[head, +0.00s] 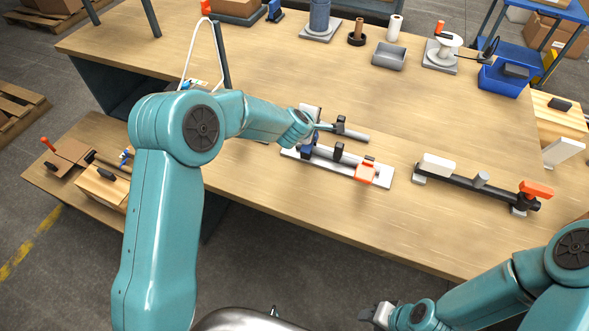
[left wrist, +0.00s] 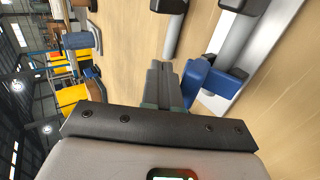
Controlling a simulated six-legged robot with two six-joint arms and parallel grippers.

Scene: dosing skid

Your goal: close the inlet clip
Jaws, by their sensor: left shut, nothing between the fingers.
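The dosing skid is a white plate (head: 378,181) on the bench with a grey pipe (head: 325,151) held in dark clamps. A blue clip part (head: 306,150) is at the plate's left end and an orange clip part (head: 367,171) at its right end; I cannot tell which is the inlet clip. My left gripper (head: 318,126) is just above the blue part. In the left wrist view its fingers (left wrist: 164,84) are together and empty, beside the blue part (left wrist: 207,82); contact is unclear. My right gripper (head: 378,314) hangs low in front of the bench, its finger gap unclear.
A second grey pipe (head: 352,135) lies behind the plate. To the right is a dark rail (head: 462,184) with white and orange blocks. The bench middle is clear.

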